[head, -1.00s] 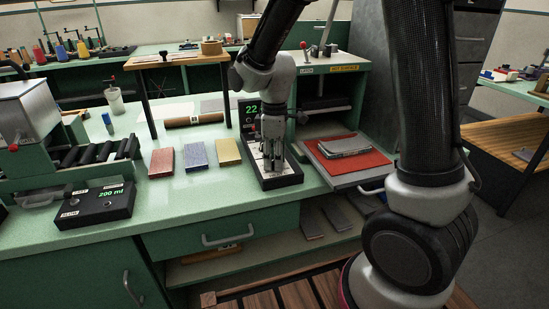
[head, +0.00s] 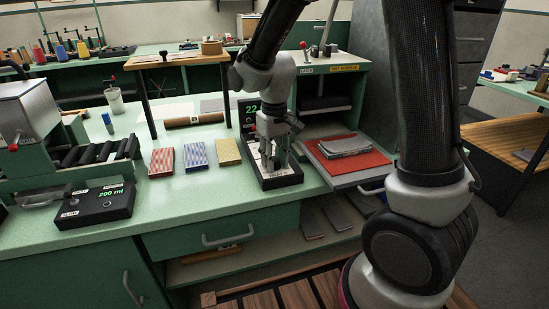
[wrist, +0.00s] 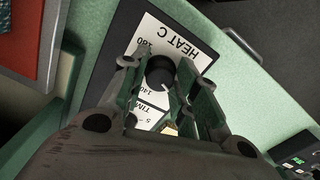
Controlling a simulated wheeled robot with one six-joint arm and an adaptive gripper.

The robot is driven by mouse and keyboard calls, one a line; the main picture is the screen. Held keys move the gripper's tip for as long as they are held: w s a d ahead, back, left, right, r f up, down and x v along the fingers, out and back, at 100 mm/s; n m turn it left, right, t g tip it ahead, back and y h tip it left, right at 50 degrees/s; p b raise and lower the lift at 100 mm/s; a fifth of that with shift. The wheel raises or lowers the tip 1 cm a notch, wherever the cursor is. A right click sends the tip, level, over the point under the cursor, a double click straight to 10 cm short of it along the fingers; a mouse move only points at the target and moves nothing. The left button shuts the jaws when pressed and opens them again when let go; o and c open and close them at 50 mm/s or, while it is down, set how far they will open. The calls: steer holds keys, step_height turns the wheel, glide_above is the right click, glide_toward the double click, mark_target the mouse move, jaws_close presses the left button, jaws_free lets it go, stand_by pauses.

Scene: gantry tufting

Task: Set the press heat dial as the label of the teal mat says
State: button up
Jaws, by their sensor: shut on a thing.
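The press control box (head: 285,178) is a black panel on the green bench, with a display showing green digits starting "22" behind my gripper. In the head view my gripper (head: 271,160) points down over the box and hides the dial. Red, blue and yellow mats lie left of it; I cannot make out a teal mat or its label.
The red mat (head: 162,162), blue mat (head: 196,155) and yellow mat (head: 228,151) lie in a row. A black box reading 200 ml (head: 95,205) sits further left. The press (head: 330,68) stands behind right, with grey pieces on a red sheet (head: 372,162) before it.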

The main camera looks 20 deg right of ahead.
steer(key=shift+m, duration=0.9)
steer(key=o, duration=1)
steer(key=shift+o, duration=0.2)
steer(key=shift+r, duration=0.1)
step_height(320, 180, up, 12)
